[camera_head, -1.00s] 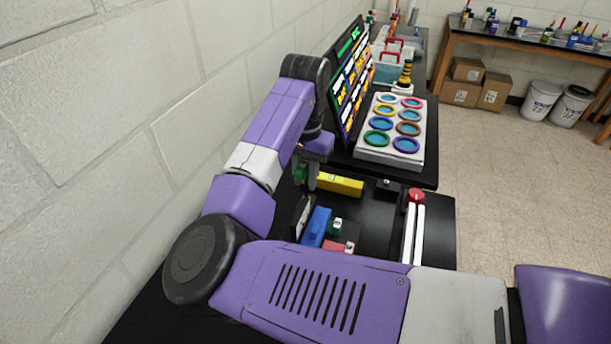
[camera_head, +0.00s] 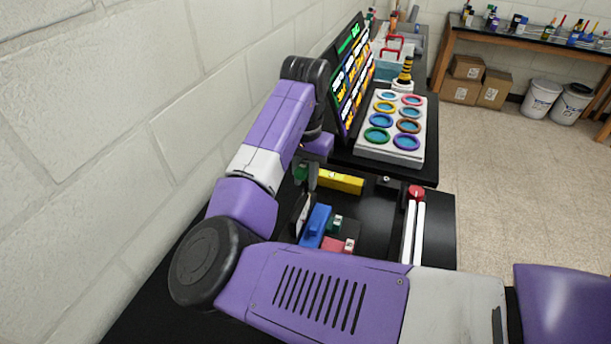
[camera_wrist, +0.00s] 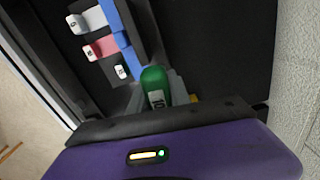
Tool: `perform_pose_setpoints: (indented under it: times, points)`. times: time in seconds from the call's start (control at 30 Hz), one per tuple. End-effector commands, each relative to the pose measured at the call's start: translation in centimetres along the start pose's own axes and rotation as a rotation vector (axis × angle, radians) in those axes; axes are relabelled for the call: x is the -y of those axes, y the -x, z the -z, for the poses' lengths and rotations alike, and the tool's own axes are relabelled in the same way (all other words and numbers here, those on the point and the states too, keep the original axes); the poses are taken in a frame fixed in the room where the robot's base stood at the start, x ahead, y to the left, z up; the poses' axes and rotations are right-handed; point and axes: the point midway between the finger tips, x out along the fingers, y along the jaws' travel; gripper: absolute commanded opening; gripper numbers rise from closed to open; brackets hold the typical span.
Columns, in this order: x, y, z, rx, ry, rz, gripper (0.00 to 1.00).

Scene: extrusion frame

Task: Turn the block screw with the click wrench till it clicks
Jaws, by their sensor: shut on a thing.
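In the wrist view my gripper (camera_wrist: 165,100) is shut on a green rounded handle (camera_wrist: 155,82) with a white number label, which I take for the click wrench. In the head view my gripper (camera_head: 312,170) is over the black bench, left of a yellow bar (camera_head: 340,182), with the green piece (camera_head: 300,173) beside it, partly hidden by my arm. A blue bar (camera_head: 315,226) lies nearer and also shows in the wrist view (camera_wrist: 118,30). I cannot make out the block screw or the wrench's working end.
Green (camera_head: 336,222) and pink (camera_head: 336,245) labelled pieces lie by the blue bar. A red knob (camera_head: 416,191) with white rails (camera_head: 413,235) stands right. The wall is close on the left.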

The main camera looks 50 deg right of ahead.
Motion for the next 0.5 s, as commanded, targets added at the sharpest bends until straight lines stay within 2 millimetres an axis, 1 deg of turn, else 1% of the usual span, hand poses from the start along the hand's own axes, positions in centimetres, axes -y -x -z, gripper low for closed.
perform_pose_setpoints:
  times: [0.1, 0.33, 0.5]
  points:
    - [0.00, -0.03, 0.00, 0.000, -0.010, 0.000, 0.00]
    - [0.04, -0.05, 0.00, 0.000, -0.121, -0.001, 0.00]
    - [0.03, -0.12, -0.01, 0.001, -0.132, -0.001, 0.00]
